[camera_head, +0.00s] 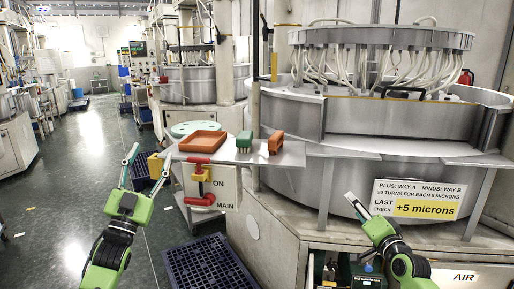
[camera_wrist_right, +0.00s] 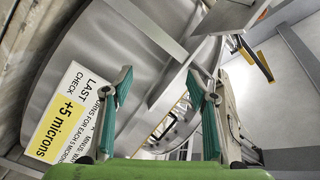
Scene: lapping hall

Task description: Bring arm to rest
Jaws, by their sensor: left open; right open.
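My left gripper (camera_head: 147,163) is open and empty in the head view, its fingers pointing up and away above the dark floor, left of the small metal shelf. My right gripper (camera_head: 356,200) shows lower right in the head view, in front of the big lapping machine; only part of its fingers shows there. In the right wrist view its two teal-padded fingers (camera_wrist_right: 160,80) stand wide apart with nothing between them. Both arms are held forward and out from my body.
The lapping machine (camera_head: 395,100) fills the right, with a "+5 microns" sign (camera_head: 425,208) close to my right gripper. The shelf (camera_head: 230,155) carries an orange tray (camera_head: 202,140) and green (camera_head: 244,140) and orange (camera_head: 276,142) blocks. A dark blue crate (camera_head: 208,268) lies below. Floor (camera_head: 90,150) is open at left.

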